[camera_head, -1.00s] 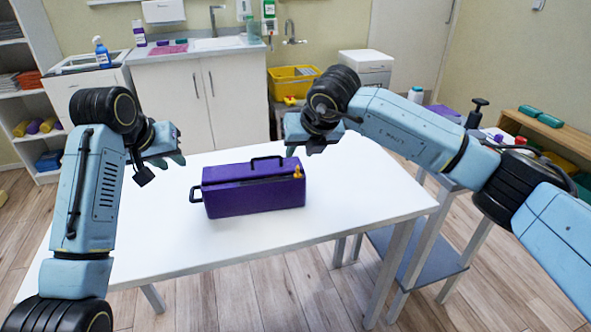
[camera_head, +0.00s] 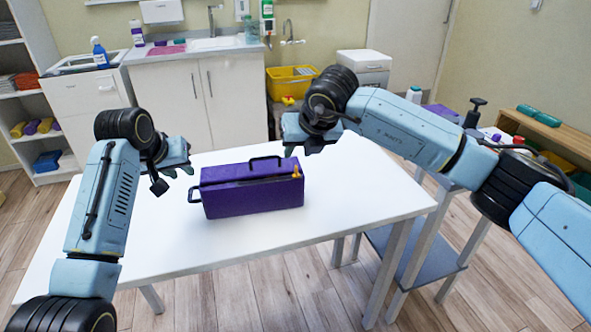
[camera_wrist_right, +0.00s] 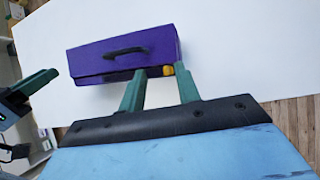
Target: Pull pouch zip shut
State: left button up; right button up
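The purple pouch (camera_head: 252,198) stands on the white table, with a black handle on top and a black loop (camera_head: 194,194) at its left end. An orange zip pull (camera_head: 296,172) sits at its upper right end; it also shows in the right wrist view (camera_wrist_right: 168,70). My left gripper (camera_head: 188,165) is above the table, left of and behind the pouch's left end, apart from it. My right gripper (camera_wrist_right: 160,84) is open and empty, its green fingers apart, near the zip-pull end. In the head view, it hangs above and behind the pouch's right end (camera_head: 290,148).
The white table (camera_head: 350,205) is otherwise clear around the pouch. A side trolley (camera_head: 440,265) with bottles stands at the right. A sink counter and a yellow bin (camera_head: 292,80) are behind, and shelves stand at the left.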

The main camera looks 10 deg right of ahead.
aim_at(298, 170)
jog(key=shift+f, duration=0.15)
jog(key=shift+f, duration=2.35)
jog(key=shift+c, duration=0.4)
grip_shut()
pick_arm(q)
jog(key=shift+f, duration=3.75)
jog(key=shift+a, duration=0.1)
grip_shut()
